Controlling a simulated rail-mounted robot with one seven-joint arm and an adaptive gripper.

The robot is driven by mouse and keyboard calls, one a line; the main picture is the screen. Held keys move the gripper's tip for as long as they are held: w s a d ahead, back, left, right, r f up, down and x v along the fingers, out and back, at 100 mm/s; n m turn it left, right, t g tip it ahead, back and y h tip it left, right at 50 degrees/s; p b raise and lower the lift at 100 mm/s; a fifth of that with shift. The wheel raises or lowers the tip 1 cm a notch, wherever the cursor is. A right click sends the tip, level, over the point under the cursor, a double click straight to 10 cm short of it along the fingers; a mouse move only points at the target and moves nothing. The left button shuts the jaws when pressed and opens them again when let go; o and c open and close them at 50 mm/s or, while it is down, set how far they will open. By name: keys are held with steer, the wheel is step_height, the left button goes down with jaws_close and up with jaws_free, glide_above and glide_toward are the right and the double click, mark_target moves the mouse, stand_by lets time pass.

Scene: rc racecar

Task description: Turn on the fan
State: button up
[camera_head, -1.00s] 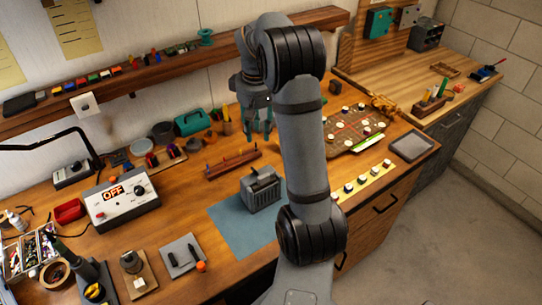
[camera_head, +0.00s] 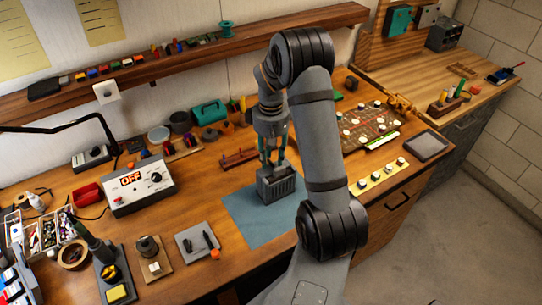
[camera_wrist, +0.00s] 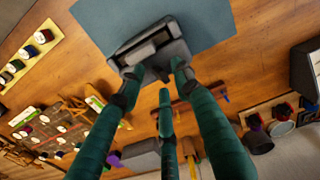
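A grey box-like device (camera_head: 280,189) with a ribbed side stands on a blue mat (camera_head: 247,218) on the workbench. I cannot tell for sure that it is the fan, and no switch on it is clear. In the wrist view the device (camera_wrist: 150,44) is at the top, in front of my fingertips. My gripper (camera_head: 276,160) points down, just above the device's far side. Its teal fingers (camera_wrist: 155,78) are apart with nothing between them. The tips look very close to the device's edge; I cannot tell whether they touch it.
A white control box (camera_head: 138,189) reading OFF stands to the left. A wooden rack (camera_head: 238,158) is behind the device. A game-like board (camera_head: 369,125) and a strip of knobs (camera_head: 380,178) lie to the right. A small pad with tools (camera_head: 197,243) lies left of the mat.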

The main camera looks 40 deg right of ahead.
steer(key=shift+a+f, duration=0.15)
steer(key=shift+c, duration=0.7)
jaws_close()
